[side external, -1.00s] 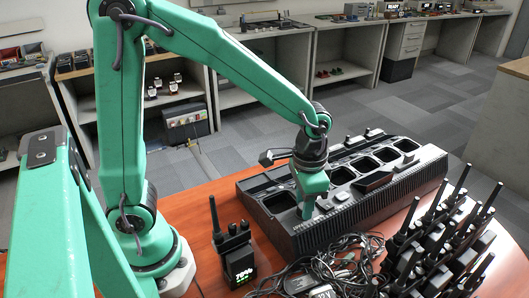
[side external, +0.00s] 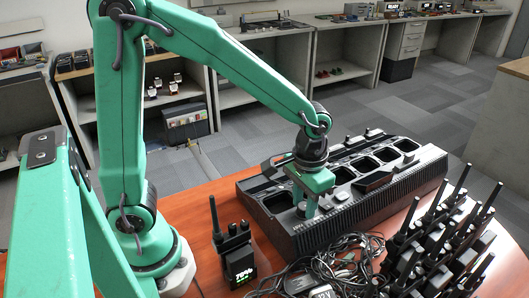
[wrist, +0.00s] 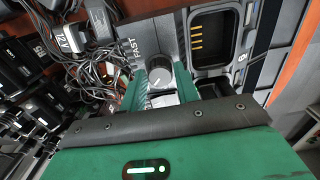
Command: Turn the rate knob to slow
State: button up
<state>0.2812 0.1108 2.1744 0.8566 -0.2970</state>
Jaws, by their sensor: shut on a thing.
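The rate knob (wrist: 159,76) is a round grey dial with a light pointer mark, set in the black multi-bay charger (side external: 375,206). The word FAST shows on the panel to the left of the knob in the wrist view; no slow label can be read. My gripper (side external: 309,208) points down at the near edge of the charger. In the wrist view its green fingers sit on both sides of the knob, shut on it. In the side view the fingers mostly hide the knob.
A handheld radio (side external: 236,256) with a lit display stands left of the charger. Tangled black cables (side external: 325,265) lie in front. Several radios with antennas (side external: 438,246) crowd the right. An empty charging bay (wrist: 212,38) lies beside the knob.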

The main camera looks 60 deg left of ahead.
aim_at(299, 204)
jog(key=o, duration=1)
jog(key=shift+r, duration=0.1)
jog(key=shift+r, duration=3.85)
jog(key=shift+a, duration=0.1)
jog(key=shift+s+a+r, duration=0.3)
jog(key=shift+a+r, duration=0.05)
jog(key=shift+s+a+r+t, duration=0.65)
jog(key=shift+s+a+t, duration=0.3)
jog(key=shift+s+a, duration=0.6)
jog(key=shift+s+a+r+t, duration=0.8)
jog(key=shift+s+a, duration=0.5)
jog(key=shift+s, duration=0.45)
jog(key=shift+s+a+r+t, duration=0.55)
jog(key=shift+s+a+t, duration=0.5)
jog(key=shift+s+a, duration=0.5)
